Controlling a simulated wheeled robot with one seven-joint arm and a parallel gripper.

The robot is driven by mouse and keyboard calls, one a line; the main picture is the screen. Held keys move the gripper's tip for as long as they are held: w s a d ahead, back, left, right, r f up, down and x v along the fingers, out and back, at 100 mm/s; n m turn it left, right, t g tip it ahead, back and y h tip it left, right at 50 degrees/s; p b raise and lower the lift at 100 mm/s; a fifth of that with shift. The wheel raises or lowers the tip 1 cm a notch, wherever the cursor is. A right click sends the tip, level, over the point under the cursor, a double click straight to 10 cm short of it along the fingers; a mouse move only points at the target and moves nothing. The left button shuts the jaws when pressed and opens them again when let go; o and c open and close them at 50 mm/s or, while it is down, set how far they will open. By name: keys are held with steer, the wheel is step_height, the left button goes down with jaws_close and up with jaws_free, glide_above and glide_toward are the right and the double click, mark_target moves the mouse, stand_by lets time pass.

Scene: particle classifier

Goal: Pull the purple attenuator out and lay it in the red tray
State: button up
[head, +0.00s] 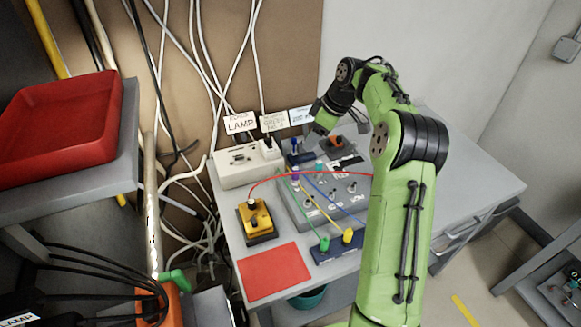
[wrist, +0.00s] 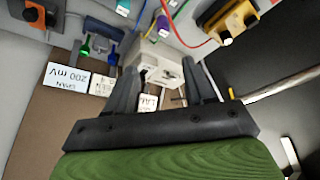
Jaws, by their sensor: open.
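The purple attenuator (head: 295,175) is a small purple piece upright at the back left of the grey panel (head: 345,203), among coloured cables. It also shows near the top of the wrist view (wrist: 163,22), beyond my fingertips. My gripper (head: 309,132) is open and empty above the back of the bench, behind and apart from the attenuator. In the wrist view my gripper (wrist: 163,75) has its two dark fingers spread, with a white box beyond them. The red tray (head: 60,130) is empty on a grey shelf at the left, far from my gripper.
Red, yellow, green and blue cables cross the panel. A yellow box (head: 257,221) stands left of it, a white box (head: 246,163) behind. A flat red mat (head: 272,270) lies bare at the bench's front left. Hanging cables fill the gap between shelf and bench.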

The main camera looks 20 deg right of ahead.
steer(key=b, duration=0.3)
glide_toward(296, 169)
steer(key=x, duration=0.5)
steer(key=shift+w+r, duration=0.1)
steer(key=shift+w, duration=0.25)
steer(key=x, duration=0.1)
steer(key=b+x, duration=0.1)
steer(key=x, duration=0.3)
steer(key=shift+s+a+f, duration=0.1)
steer(key=shift+s+f, duration=0.1)
steer(key=shift+f, duration=0.1)
steer(key=shift+r, duration=0.1)
steer(key=shift+c, duration=1.1)
jaws_close()
step_height(296, 169, up, 10)
steer(key=p, duration=0.3)
